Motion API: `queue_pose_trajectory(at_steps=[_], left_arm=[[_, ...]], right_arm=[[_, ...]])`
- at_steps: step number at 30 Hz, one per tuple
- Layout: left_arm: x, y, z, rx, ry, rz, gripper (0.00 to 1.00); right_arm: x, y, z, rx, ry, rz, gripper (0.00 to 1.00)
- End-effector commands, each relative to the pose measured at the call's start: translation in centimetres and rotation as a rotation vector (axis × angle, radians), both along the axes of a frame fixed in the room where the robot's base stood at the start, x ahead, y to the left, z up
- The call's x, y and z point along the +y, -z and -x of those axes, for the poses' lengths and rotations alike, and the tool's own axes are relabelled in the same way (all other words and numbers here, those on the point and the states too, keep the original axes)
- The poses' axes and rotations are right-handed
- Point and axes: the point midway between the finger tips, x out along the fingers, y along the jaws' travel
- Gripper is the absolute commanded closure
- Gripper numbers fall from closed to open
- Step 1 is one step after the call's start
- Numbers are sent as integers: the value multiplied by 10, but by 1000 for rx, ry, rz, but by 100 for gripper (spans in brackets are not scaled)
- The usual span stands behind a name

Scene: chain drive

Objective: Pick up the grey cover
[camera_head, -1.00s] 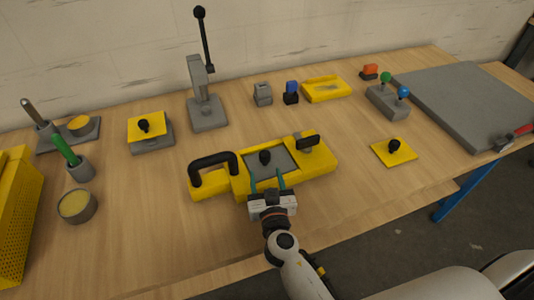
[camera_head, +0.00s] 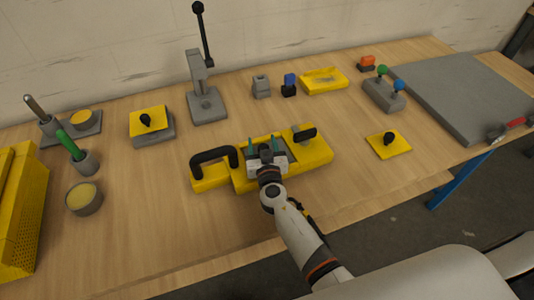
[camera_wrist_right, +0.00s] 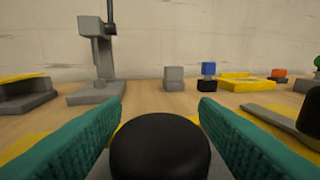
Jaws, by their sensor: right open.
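The grey cover is a flat plate set in the yellow housing (camera_head: 232,178) at the middle of the table, and my right gripper hides most of it in the head view. Its round black knob (camera_wrist_right: 160,148) shows large in the right wrist view. My right gripper (camera_head: 266,145) is open over the cover. Its two teal fingers stand one on each side of the knob, with the knob low between them. I cannot tell whether the fingers touch it. My left gripper is not in view.
The housing has a black handle (camera_head: 213,155) at its left and a black-topped clamp (camera_head: 304,135) at its right. A grey lever press (camera_head: 206,104) stands behind. A yellow plate with a knob (camera_head: 389,146) lies to the right.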

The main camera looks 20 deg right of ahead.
Motion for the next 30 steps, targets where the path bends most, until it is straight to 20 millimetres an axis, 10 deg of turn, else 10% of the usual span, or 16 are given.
queue_pose_trajectory(at_steps=[12,20,30], left_arm=[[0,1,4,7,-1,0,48],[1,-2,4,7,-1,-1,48],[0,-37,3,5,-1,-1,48]], right_arm=[[0,0,0,-1,0,1,97],[0,-6,0,-1,0,0,97],[1,-71,0,-2,0,-3,97]])
